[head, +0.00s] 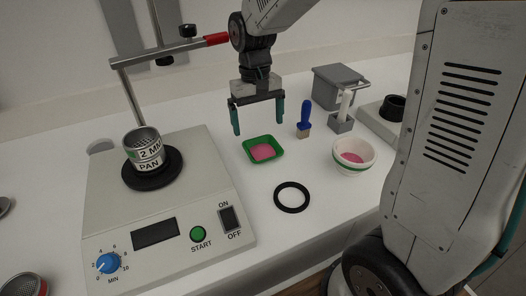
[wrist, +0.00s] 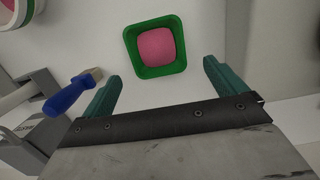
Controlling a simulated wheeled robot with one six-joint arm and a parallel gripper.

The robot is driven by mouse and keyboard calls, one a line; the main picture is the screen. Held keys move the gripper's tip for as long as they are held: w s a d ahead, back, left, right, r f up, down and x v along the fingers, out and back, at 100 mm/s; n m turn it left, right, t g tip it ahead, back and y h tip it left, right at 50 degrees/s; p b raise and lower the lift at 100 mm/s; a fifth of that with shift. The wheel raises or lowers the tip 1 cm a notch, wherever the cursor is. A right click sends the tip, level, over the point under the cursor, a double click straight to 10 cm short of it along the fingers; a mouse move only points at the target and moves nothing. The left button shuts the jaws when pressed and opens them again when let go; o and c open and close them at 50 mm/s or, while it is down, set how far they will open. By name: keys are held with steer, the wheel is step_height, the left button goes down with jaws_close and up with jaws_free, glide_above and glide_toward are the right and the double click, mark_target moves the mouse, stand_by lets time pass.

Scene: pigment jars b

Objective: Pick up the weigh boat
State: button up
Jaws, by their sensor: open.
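The weigh boat (head: 278,155) is a small green square dish with pink powder (head: 262,152) in it, lying on the white bench. In the wrist view the weigh boat (wrist: 132,66) is just beyond the fingertips, roughly centred between them, with the pink powder (wrist: 156,46) filling its floor. My gripper (head: 258,133) hangs pointing down above the weigh boat, open and empty. Its two teal fingers also show in the wrist view (wrist: 163,68), spread wider than the boat and apart from it.
A blue-handled brush (head: 305,115) stands right of the boat. A white bowl with pink powder (head: 353,157) is farther right, a black ring (head: 292,197) in front. A sieve shaker (head: 200,180) with a pan (head: 144,148) and clamp stand is left. A grey box (head: 338,86) is behind.

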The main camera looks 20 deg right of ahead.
mark_target(263, 154)
steer(key=f, duration=0.2)
steer(key=s+f, duration=0.1)
steer(key=f, duration=0.4)
steer(key=shift+s+d+f, duration=0.15)
steer(key=shift+d+f, duration=0.1)
steer(key=shift+f, duration=0.05)
steer(key=c, duration=0.9)
